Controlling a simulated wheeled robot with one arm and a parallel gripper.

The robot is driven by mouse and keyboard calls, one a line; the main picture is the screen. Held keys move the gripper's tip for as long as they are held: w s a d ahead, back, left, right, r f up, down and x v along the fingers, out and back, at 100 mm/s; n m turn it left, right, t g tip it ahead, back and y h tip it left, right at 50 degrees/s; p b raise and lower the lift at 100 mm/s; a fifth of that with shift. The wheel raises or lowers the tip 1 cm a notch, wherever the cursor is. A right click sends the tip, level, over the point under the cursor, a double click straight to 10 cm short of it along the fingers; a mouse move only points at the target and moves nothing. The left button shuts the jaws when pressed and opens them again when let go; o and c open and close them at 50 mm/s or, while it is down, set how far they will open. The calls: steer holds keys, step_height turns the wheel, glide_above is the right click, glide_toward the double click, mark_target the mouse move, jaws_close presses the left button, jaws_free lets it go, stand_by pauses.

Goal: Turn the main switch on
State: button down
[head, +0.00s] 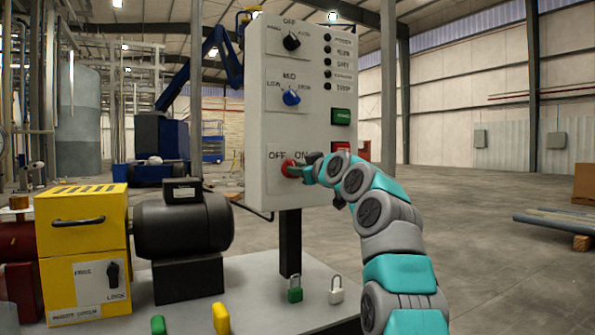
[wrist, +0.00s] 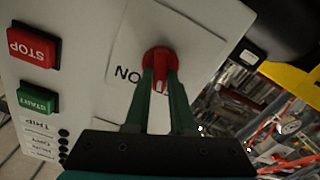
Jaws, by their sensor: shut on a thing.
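The main switch is a round red knob (head: 289,168) low on the grey control panel (head: 270,120), under the words OFF and ON. In the wrist view the red knob (wrist: 158,56) has a grip with a white mark pointing down in the picture, to the right of the upside-down word ON. OFF is not visible there. My gripper (head: 302,171) reaches the knob from the right in the head view. In the wrist view my gripper (wrist: 160,82) has its two green fingers on either side of the grip, shut on it.
A green START button (head: 340,116) and a red STOP button (wrist: 33,46) sit on the same panel. The blue MID selector (head: 291,97) and a black selector (head: 291,41) are above the switch. Padlocks (head: 295,290) stand on the base plate below. A yellow box (head: 83,240) stands left.

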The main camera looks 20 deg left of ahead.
steer(key=shift+w+d+m+p, duration=0.1)
steer(key=shift+m+p, duration=0.8)
steer(key=shift+m, duration=2.3)
steer(key=shift+w+d+m+p, duration=0.1)
steer(key=shift+m+p, duration=0.75)
steer(key=shift+m, duration=2.35)
steer(key=c, duration=0.8)
jaws_free()
steer(key=shift+o, duration=0.2)
steer(key=shift+d+f, duration=0.1)
steer(key=b+v, duration=0.2)
steer(key=v, duration=0.5)
steer(key=shift+s+d+b, duration=0.2)
steer(key=shift+b, duration=0.1)
